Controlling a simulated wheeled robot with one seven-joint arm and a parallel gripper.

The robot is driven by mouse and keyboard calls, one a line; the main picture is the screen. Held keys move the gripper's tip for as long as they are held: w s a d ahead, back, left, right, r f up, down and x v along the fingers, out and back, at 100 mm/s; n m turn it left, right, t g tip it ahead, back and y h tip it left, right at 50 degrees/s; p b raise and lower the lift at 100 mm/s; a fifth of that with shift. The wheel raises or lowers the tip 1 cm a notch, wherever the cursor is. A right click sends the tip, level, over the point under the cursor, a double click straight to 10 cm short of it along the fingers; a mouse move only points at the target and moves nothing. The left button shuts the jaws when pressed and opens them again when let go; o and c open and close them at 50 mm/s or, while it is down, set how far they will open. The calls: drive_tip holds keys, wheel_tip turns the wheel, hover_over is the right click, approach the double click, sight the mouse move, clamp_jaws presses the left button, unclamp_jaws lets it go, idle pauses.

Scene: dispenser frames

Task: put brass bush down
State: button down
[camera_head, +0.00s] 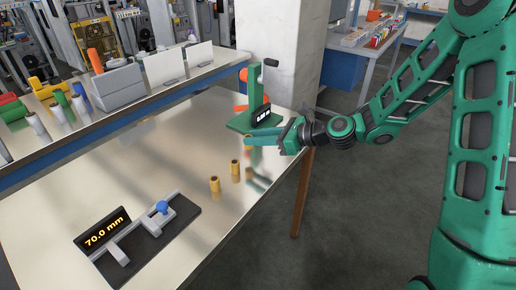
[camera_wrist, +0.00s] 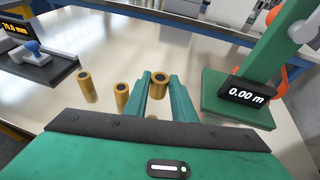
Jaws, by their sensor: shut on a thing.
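My gripper (camera_head: 252,140) has green fingers and is shut on a brass bush, a short yellow-gold cylinder with a dark bore. The held bush (camera_wrist: 158,79) sits between the fingertips in the wrist view; in the head view the fingers mostly hide it. It seems to be held upright above the metal table, with the fingers' reflection lower on the surface. Two more brass bushes stand upright on the table, one (camera_head: 214,184) to the left and one (camera_head: 235,170) nearer the gripper. They also show left of my fingers in the wrist view, apart from them.
A green stand (camera_wrist: 240,95) with a display is close right of my fingers. A dark gauge (camera_head: 135,240) reading 70.0 mm lies at the table's front left. A raised shelf (camera_head: 130,115) with panels and coloured cylinders runs behind. Bare tabletop (camera_head: 150,165) lies between.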

drive_tip(key=shift+w+d+f, duration=0.5)
drive_tip(key=shift+f, duration=1.9)
drive_tip(key=c, duration=1.5)
unclamp_jaws()
drive_tip(key=shift+f, duration=0.1)
drive_tip(key=v, duration=1.2)
